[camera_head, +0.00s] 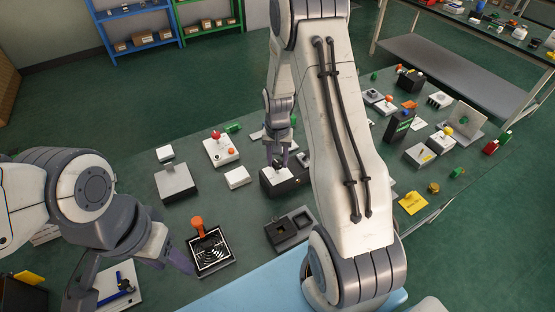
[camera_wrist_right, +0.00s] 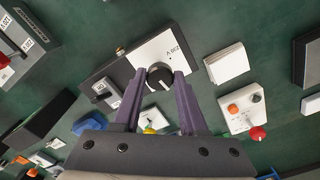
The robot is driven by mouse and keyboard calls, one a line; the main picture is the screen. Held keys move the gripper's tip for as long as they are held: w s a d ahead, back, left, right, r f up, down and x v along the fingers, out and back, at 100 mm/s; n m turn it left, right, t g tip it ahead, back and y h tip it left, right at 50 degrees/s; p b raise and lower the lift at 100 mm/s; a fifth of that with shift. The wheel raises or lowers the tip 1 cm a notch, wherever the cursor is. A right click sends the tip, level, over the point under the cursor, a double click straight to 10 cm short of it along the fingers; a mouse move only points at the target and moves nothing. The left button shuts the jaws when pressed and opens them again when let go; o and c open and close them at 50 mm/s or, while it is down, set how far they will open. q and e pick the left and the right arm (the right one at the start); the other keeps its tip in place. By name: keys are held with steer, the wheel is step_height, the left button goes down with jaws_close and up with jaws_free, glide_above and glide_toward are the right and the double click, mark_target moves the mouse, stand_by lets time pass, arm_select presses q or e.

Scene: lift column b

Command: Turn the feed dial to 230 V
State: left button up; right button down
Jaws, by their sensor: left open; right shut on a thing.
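The feed dial is a round black knob (camera_wrist_right: 160,76) with a pale mark on it. It sits on a white plate of a dark box (camera_wrist_right: 122,70). A small upside-down label, apparently 230 V, is printed up and right of the knob in the right wrist view. My right gripper (camera_wrist_right: 158,82) has its purple fingers on both sides of the knob, shut on it. In the head view my right gripper (camera_head: 278,160) is over the same box (camera_head: 284,184), and its fingers partly hide the knob. My left gripper (camera_head: 180,262) is low at the left, partly hidden by its own wrist, away from the dial.
A black patterned panel with an orange lever (camera_head: 210,250) is near my left gripper.

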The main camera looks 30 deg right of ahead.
mark_target(278, 162)
steer(key=n, duration=0.4)
steer(key=shift+n, duration=0.3)
steer(key=n, duration=0.3)
steer(key=shift+n, duration=0.3)
steer(key=n, duration=0.4)
steer(key=shift+n, duration=1.9)
steer(key=shift+w, duration=0.1)
steer(key=shift+r, duration=0.1)
steer(key=shift+c, duration=2.2)
jaws_free()
step_height(278, 162, up, 10)
steer(key=shift+r+b, duration=0.2)
steer(key=shift+b, duration=0.2)
